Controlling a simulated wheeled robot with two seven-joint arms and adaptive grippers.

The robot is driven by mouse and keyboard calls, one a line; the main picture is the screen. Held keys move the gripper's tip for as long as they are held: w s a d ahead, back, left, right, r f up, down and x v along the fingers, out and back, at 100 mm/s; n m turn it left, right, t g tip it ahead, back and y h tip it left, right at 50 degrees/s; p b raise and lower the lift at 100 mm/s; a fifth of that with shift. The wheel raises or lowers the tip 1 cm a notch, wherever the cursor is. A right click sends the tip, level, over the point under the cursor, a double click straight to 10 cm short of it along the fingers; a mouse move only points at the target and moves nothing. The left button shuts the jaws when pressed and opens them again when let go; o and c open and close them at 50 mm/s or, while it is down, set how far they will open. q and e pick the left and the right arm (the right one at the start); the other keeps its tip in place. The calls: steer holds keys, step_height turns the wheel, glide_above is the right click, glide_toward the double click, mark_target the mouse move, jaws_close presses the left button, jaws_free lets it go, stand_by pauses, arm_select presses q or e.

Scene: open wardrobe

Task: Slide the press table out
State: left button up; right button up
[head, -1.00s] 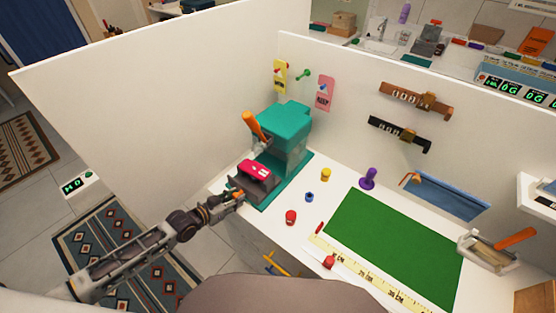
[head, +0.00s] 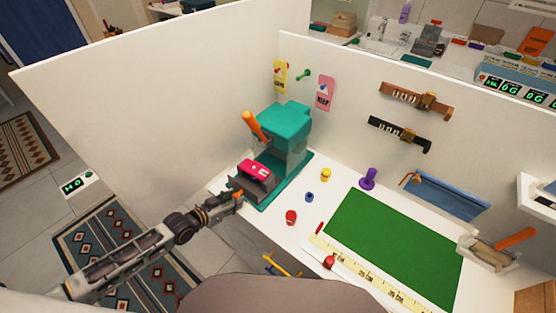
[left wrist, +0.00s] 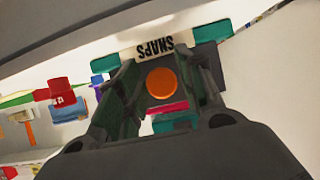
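The teal press (head: 286,130) with an orange lever (head: 254,126) stands at the back left of the white worktop. Its grey press table (head: 250,184) is at the front and carries a pink piece (head: 254,169). My left gripper (head: 232,203) is at the front of the press table, by a small orange knob (head: 239,196). In the left wrist view, the knob (left wrist: 162,82) shows between the spread fingers of my left gripper (left wrist: 165,98), with gaps visible beside it. I cannot tell how deep the knob sits between them. My right gripper is not in view.
A green mat (head: 392,246) lies to the right, with a yellow ruler (head: 372,277) along its front edge. A white partition (head: 160,85) rises left of the press.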

arm_select(q)
steer(key=shift+s+a, duration=0.15)
steer(key=shift+s, duration=0.05)
stand_by(0.4)
steer(key=shift+o, duration=1.1)
steer(key=shift+s+a, duration=0.3)
steer(key=shift+s, duration=0.2)
steer(key=shift+o, duration=1)
steer(key=shift+s+a, duration=0.1)
steer(key=shift+s, duration=0.05)
